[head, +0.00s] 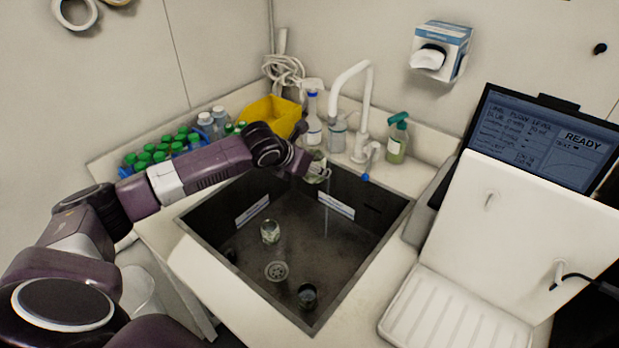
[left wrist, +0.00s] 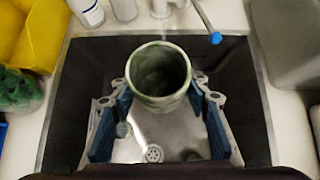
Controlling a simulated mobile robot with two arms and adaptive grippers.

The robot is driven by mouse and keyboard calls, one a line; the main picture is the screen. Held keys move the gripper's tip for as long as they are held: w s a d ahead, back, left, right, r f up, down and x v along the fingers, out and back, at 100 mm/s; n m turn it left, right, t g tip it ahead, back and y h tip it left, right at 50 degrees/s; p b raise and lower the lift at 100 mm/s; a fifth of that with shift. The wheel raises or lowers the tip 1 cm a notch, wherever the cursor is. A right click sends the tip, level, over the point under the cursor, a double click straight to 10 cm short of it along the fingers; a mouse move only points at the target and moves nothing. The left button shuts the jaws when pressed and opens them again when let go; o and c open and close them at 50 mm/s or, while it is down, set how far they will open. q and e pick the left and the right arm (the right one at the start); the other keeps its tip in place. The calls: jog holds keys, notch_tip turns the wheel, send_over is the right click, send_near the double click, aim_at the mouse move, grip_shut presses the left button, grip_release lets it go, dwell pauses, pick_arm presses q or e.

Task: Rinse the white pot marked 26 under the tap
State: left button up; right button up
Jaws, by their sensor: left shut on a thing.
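The pot (head: 319,170) is in my left gripper (head: 312,166) above the back of the sink, near the white tap (head: 366,95). In the left wrist view the pot (left wrist: 158,72) is pale grey-green with stains, open end towards the camera. The blue fingers of my left gripper (left wrist: 163,100) are on either side of it, shut on it. No number can be read on it. A faint thin pale streak (head: 326,222) runs down below the pot in the head view, perhaps water. My right gripper is not in view.
The dark sink (head: 345,255) holds a pale jar (head: 270,231), a dark cup (head: 307,295) and a drain (head: 277,271). Spray bottles (head: 313,122), a yellow bin (head: 270,114) and green-capped bottles (head: 160,150) line the back. A white drying rack (head: 450,315) is at the right.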

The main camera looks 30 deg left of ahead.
pick_arm(q)
jog(key=w, duration=0.3)
jog(key=shift+f, duration=0.2)
jog(key=shift+w+a+f, duration=0.15)
jog(key=shift+w+f, duration=0.05)
jog(key=shift+w, duration=0.5)
jog(key=shift+w+a+f, duration=0.15)
jog(key=shift+w+f, duration=0.05)
jog(key=shift+w, duration=0.5)
jog(key=shift+d+r, duration=0.1)
jog(key=shift+w+d, duration=0.1)
jog(key=shift+d, duration=0.4)
jog(key=shift+a, duration=0.1)
jog(key=shift+a+p, duration=0.5)
jog(key=shift+a, duration=0.05)
jog(key=shift+d, duration=0.15)
